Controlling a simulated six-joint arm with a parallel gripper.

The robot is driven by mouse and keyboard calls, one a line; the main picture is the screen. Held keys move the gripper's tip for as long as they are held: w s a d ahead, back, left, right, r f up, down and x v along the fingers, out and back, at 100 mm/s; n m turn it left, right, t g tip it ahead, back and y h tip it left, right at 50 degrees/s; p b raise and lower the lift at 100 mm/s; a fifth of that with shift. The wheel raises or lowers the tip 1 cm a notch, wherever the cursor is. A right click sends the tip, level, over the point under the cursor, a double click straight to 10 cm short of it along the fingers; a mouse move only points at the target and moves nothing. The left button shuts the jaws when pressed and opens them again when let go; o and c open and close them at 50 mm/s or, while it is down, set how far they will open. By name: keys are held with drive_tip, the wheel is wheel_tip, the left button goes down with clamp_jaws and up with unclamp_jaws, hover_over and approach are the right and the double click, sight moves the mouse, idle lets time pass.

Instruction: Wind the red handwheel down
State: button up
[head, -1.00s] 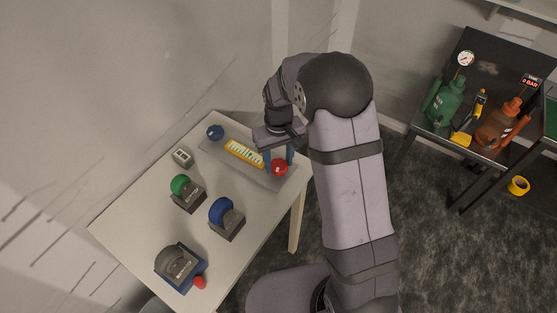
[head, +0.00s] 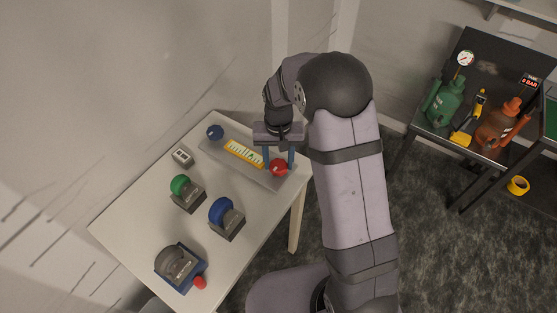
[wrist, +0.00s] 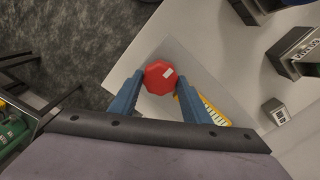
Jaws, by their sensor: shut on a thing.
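The red handwheel (head: 279,167) is a small faceted red knob at the right end of a grey plate on the white table. In the wrist view the handwheel (wrist: 159,77) shows a white mark on its top. My gripper (head: 279,158) points down over it, with blue fingers on either side. In the wrist view my gripper (wrist: 160,88) is shut on the handwheel, with one finger at its left and one at its right. The fingertips' contact with its sides is partly hidden.
A yellow-framed scale strip (head: 244,153) lies beside the handwheel on the grey plate (head: 213,147), with a blue knob (head: 215,132) at the far end. Green (head: 181,186) and blue (head: 222,211) dials stand nearer.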

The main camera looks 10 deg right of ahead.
sight(279, 164)
drive_tip(key=o, duration=1)
drive_tip(key=shift+o, duration=0.2)
drive_tip(key=shift+r+b, duration=1.1)
drive_tip(key=shift+r, duration=2.6)
